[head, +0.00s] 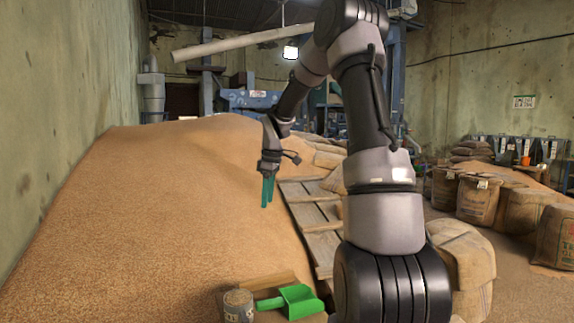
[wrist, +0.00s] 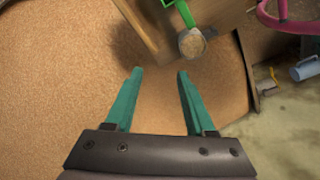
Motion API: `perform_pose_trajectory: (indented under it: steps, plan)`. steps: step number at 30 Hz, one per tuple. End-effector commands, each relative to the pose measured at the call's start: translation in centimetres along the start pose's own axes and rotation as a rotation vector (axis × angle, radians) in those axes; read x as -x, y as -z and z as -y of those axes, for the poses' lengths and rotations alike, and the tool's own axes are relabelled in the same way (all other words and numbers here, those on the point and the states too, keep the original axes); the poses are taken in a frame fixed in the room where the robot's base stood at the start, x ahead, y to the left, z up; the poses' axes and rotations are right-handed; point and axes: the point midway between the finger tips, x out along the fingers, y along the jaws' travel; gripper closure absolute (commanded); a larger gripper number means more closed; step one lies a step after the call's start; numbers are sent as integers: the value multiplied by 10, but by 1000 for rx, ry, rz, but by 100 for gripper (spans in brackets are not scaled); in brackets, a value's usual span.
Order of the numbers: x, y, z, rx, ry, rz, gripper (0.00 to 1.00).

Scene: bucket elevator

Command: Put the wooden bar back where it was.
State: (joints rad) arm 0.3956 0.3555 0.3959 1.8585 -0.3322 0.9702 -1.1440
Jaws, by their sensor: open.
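A wooden bar (head: 258,285) lies at the bottom of the head view, low on the grain slope, behind a round can and a green scoop. In the wrist view a wooden edge (wrist: 138,28), which looks like the bar, shows at the top, beside the can. My gripper (head: 267,192) is open, with teal fingers pointing down above the grain slope. It is well up the picture from the bar and apart from it. In the wrist view the space between the fingers (wrist: 160,76) is empty, with only grain behind.
The can (head: 238,306) and the green scoop (head: 293,301) are close to the bar. A slatted wooden walkway (head: 313,218) runs right of the grain heap (head: 160,190). Full sacks (head: 480,199) stand at the right. A pink curved object (wrist: 284,22) shows in the wrist view.

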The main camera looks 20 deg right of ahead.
Motion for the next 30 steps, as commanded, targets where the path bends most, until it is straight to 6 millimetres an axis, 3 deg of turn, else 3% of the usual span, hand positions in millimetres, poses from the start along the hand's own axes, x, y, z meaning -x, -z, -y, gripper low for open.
perform_pose_trajectory:
  steps: [1, 6, 15, 22, 30]
  plan:
    - [24, -2, 16, -58, -35, -2, 45]
    - [85, -16, 69, -310, -121, -49, 45]
    - [160, -60, 169, -773, -179, -254, 45]
    - [182, -96, 234, -1079, -104, -444, 45]
    - [184, -113, 260, -1221, -32, -531, 45]
